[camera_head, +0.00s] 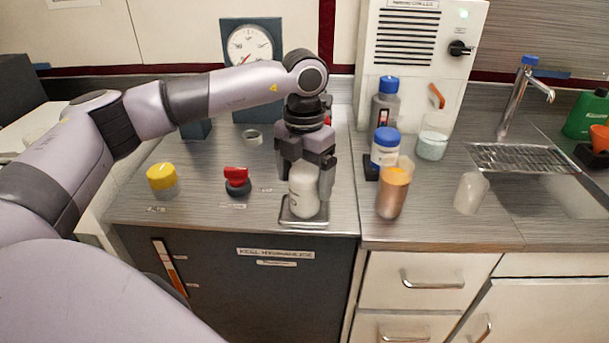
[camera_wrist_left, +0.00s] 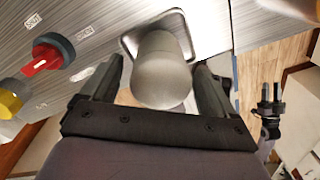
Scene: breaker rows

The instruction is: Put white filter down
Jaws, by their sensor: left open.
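The white filter (camera_head: 304,192) is a rounded white cylinder standing upright on a small square metal tray (camera_head: 289,222) near the counter's front edge. My left gripper (camera_head: 308,190) points down around it, with its fingers open on either side. In the left wrist view the filter (camera_wrist_left: 162,72) sits between the two spread fingers (camera_wrist_left: 160,85), with gaps visible at its sides. The metal tray's rim (camera_wrist_left: 128,42) shows behind it there. My right gripper does not show in the head view.
A gauge box (camera_head: 250,45) is behind.

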